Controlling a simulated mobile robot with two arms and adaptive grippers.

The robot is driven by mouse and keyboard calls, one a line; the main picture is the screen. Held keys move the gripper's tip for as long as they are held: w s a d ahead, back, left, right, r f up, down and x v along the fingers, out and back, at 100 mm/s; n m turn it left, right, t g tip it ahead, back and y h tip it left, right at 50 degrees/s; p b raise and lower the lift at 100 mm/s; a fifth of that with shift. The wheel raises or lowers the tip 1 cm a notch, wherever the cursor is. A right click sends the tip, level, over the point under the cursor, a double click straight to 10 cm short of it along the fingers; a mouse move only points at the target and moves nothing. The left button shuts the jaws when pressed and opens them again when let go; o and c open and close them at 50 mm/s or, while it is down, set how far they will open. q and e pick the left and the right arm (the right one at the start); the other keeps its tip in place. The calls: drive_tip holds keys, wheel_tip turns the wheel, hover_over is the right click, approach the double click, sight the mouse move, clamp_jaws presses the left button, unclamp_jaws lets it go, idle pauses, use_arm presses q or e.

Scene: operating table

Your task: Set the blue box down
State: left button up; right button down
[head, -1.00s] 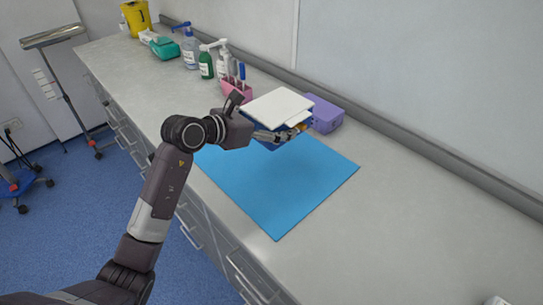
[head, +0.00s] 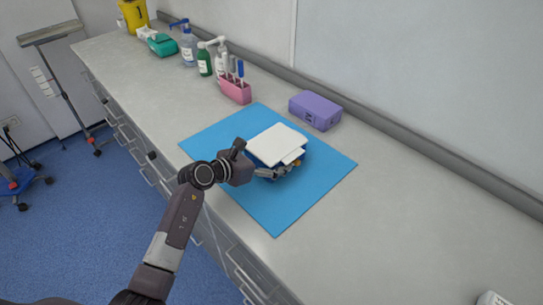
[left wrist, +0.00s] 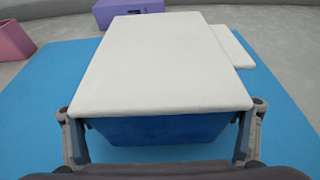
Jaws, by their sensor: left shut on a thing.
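The blue box (left wrist: 165,130) has a white top (head: 276,144) and blue sides. My left gripper (head: 273,171) is shut on it, with one finger on each side of the box in the left wrist view (left wrist: 160,135). In the head view the box is over the middle of the blue mat (head: 222,138). I cannot tell whether its underside touches the mat, as the gripper and the box hide it. My right gripper is not in view.
A purple box (head: 316,110) stands behind the mat near the wall. A pink holder (head: 236,92) with upright items stands at the mat's back left. Pump bottles (head: 189,48) stand farther left.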

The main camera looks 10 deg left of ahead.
sight(256, 161)
use_arm(q)
drive_tip(key=shift+r, duration=0.1)
drive_tip(key=o, duration=1.3)
drive_tip(key=shift+s+a, duration=0.1)
drive_tip(key=b+v, duration=0.1)
drive_tip(key=v, duration=0.9)
drive_tip(key=shift+s+a+b, duration=0.15)
drive_tip(key=shift+s+b, duration=0.05)
drive_tip(key=shift+b, duration=0.15)
drive_tip(key=shift+s+a+r, duration=0.3)
drive_tip(key=shift+s+r, duration=0.05)
drive_tip(key=shift+s, duration=0.15)
